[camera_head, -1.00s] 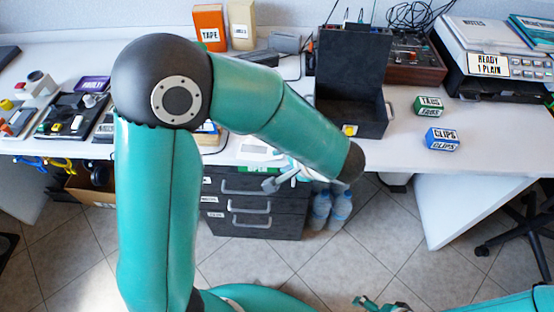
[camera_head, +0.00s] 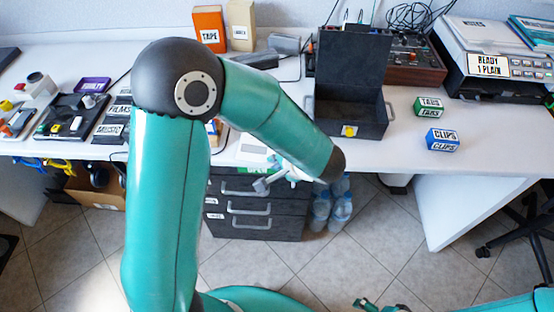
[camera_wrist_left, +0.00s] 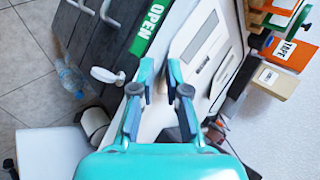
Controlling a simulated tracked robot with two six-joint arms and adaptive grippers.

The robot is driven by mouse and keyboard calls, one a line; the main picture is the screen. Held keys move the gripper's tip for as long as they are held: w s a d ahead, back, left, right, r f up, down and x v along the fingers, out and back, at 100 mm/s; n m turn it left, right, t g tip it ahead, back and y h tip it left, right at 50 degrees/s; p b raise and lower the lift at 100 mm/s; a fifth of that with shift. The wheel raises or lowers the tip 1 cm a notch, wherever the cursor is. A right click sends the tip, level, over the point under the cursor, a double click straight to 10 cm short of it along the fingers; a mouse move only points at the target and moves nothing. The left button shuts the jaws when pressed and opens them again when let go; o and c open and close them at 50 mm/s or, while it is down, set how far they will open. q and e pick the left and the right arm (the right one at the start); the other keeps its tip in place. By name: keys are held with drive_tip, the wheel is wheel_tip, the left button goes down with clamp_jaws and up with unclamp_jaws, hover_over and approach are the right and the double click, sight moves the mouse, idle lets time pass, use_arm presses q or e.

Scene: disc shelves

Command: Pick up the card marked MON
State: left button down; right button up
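No card with a readable MON mark shows in either view. My left gripper (camera_head: 263,184) is at the desk's front edge, beside a green OPEN label (camera_head: 258,170) above the dark drawers. In the left wrist view its two teal fingers (camera_wrist_left: 160,72) stand apart with nothing between them. A white slotted panel (camera_wrist_left: 195,45) lies beyond the fingers, and the OPEN label (camera_wrist_left: 151,28) is just past them. My left arm hides part of the desk behind it. My right gripper (camera_head: 378,304) shows only partly at the bottom edge, and its opening is unclear.
A dark drawer unit (camera_head: 255,212) stands below the desk, with water bottles (camera_head: 331,208) beside it. An open black box (camera_head: 350,115), a green TABS box (camera_head: 428,107) and a blue CLIPS box (camera_head: 442,139) are on the desk. The desk's front right is clear.

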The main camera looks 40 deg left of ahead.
use_arm(q)
drive_tip(key=shift+a+r, duration=0.1)
idle(0.3)
drive_tip(key=shift+s+d, duration=0.25)
drive_tip(key=shift+s, duration=0.05)
drive_tip(key=shift+s+d+b, duration=0.45)
drive_tip(key=shift+s+b, duration=0.05)
drive_tip(key=shift+s, duration=0.35)
drive_tip(key=c, duration=1.2)
unclamp_jaws()
drive_tip(key=shift+c, duration=0.2)
drive_tip(key=v, duration=1.2)
drive_tip(key=shift+c, duration=0.3)
